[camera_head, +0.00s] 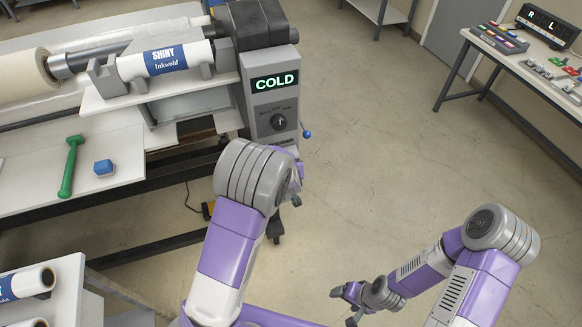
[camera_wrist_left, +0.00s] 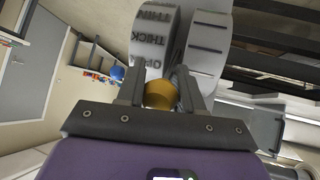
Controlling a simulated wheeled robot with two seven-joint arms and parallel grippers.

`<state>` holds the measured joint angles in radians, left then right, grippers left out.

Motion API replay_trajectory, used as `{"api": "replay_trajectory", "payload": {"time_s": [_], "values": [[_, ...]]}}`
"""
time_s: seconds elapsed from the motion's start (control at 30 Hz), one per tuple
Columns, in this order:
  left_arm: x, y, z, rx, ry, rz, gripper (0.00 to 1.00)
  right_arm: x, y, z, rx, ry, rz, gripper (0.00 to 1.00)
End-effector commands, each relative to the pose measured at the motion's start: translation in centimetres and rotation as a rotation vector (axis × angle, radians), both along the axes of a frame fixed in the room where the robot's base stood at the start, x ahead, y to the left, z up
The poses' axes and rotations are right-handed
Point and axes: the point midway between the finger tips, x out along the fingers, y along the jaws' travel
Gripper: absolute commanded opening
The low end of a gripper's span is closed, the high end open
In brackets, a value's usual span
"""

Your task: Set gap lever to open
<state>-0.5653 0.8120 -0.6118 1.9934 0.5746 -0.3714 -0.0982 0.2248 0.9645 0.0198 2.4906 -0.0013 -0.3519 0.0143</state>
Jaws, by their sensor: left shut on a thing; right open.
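In the left wrist view, my left gripper (camera_wrist_left: 157,82) is shut on the gap lever's yellow-orange round knob (camera_wrist_left: 160,95). Just beyond the fingers stands a grey curved scale plate (camera_wrist_left: 152,42) with the words THIN, THICK and a partly hidden OPEN. The lever's shaft and exact position on the scale cannot be told. In the head view, my left arm's grey joint hides the gripper and the lever at the laminator's control box (camera_head: 270,105). My right gripper (camera_head: 347,300) is low over the floor, open and empty, away from the machine.
The control box shows COLD and has a black dial (camera_head: 278,122). A blue-ended handle (camera_head: 306,133) sticks out from its right side. Floor to the right is clear.

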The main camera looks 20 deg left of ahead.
Motion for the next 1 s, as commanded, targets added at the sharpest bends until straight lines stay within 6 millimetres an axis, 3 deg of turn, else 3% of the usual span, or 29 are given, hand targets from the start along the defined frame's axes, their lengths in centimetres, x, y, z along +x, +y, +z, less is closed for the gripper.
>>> {"api": "replay_trajectory", "payload": {"time_s": [0.27,0.3,0.47,0.77,1.0], "values": [[0.5,-0.1,0.5,0.005,-0.019,-0.004,0.00,0.0,0.0,0.0,0.000,0.000,0.000,0.76],[0.5,-0.1,0.5,0.005,-0.019,-0.004,0.37,0.0,0.0,0.0,0.000,0.000,0.000,0.76],[0.4,-0.1,0.4,0.004,-0.014,-0.003,0.60,0.0,0.0,0.0,0.000,0.000,0.000,0.76],[0.1,0.0,0.3,0.002,-0.008,0.000,0.60,0.0,0.0,0.0,0.000,0.000,0.000,0.76],[-2.3,-0.8,2.7,0.000,-0.010,-0.003,0.60,0.0,0.0,0.7,0.000,0.000,0.000,0.76]]}}
